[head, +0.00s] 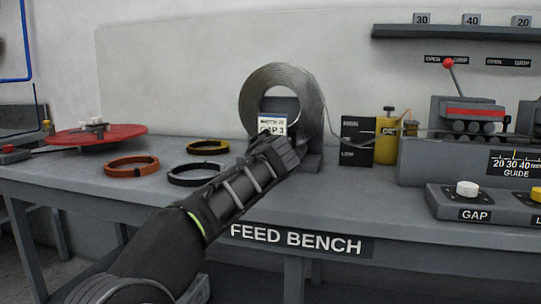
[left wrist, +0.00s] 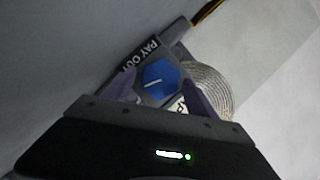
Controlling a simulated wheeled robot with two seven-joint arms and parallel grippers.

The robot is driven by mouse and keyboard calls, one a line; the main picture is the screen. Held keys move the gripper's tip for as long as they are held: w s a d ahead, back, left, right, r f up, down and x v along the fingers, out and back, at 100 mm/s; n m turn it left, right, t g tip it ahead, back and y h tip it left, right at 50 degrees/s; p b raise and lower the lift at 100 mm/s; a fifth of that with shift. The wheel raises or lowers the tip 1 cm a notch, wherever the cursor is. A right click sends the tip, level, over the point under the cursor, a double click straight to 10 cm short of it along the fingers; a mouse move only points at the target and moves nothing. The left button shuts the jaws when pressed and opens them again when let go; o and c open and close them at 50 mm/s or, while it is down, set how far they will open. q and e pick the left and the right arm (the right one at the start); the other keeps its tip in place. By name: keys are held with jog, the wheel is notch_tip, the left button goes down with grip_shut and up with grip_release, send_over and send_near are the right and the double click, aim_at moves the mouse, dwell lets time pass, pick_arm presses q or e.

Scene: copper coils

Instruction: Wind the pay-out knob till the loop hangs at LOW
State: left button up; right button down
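The blue pay-out knob (left wrist: 158,80), with a white pointer line, sits on a dark plate lettered PAY OUT (left wrist: 138,58). My left gripper (head: 283,146) is at the front of the coil stand in the head view and hides the knob there. In the left wrist view its two fingers (left wrist: 160,94) stand apart on either side of the knob; contact is not clear. The metal coil (head: 262,90) stands upright behind it. The dark loop gauge board (head: 357,140) is marked LOW near its bottom. A thin strand passes near it; its lowest point is not clear. My right gripper is out of view.
A yellow canister (head: 387,138) stands right of the gauge. Orange (head: 132,167), black and yellow rings lie left of my arm, beside a red turntable (head: 95,135).

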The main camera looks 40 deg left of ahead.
pick_arm(q)
jog(key=shift+o, duration=0.3)
jog(key=v, duration=0.6)
jog(key=shift+s+d+r, duration=0.15)
jog(key=shift+s+d, duration=0.1)
jog(key=shift+s, duration=0.05)
jog(key=shift+s+d, duration=0.3)
jog(key=shift+s, duration=0.1)
